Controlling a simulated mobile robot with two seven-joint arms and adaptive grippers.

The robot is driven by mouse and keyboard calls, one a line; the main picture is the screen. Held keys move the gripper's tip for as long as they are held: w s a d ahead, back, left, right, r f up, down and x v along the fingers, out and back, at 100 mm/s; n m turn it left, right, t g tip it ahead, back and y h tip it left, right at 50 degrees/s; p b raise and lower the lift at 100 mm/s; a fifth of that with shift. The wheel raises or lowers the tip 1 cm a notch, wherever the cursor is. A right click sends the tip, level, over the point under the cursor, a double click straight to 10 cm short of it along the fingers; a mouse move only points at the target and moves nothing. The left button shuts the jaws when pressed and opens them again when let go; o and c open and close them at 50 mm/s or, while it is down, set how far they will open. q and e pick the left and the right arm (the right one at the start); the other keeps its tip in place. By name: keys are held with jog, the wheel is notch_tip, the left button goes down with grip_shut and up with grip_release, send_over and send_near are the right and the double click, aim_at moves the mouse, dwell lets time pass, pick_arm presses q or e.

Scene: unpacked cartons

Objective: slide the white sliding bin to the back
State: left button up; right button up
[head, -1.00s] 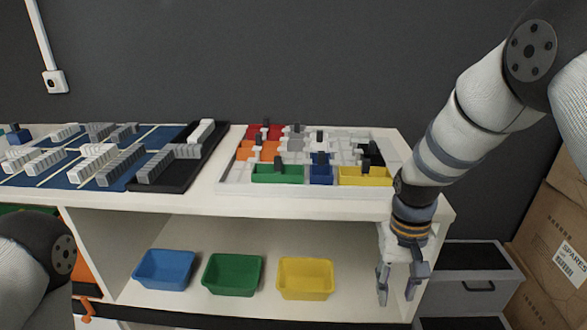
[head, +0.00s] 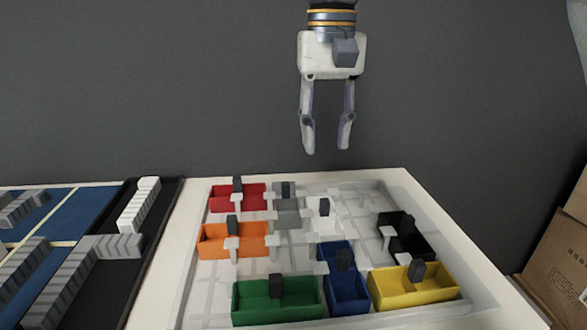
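The white sliding bin (head: 322,224) sits near the middle of a pale tray (head: 187,290) on the tabletop. It has a dark upright knob, and its pale walls blend into the tray floor, so its outline is hard to make out. My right gripper (head: 327,146) hangs fingers down, above and beyond the tray's back edge in the head view. It is open and empty, and apart from the bin. My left gripper is out of view.
Around the white bin are a grey bin (head: 289,217), red bin (head: 222,203), orange bin (head: 216,241), green bin (head: 250,301), blue bin (head: 347,296), black bin (head: 416,242) and yellow bin (head: 394,288). Pale floor shows behind the white bin. Cartons (head: 557,262) stand at right.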

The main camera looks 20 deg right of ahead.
send_over(325, 200)
jog(key=f, duration=0.4)
jog(key=shift+s+f, duration=0.1)
jog(key=shift+s, duration=0.25)
jog(key=f, duration=0.7)
jog(key=shift+w+p, duration=0.25)
jog(key=shift+p, duration=0.05)
grip_shut()
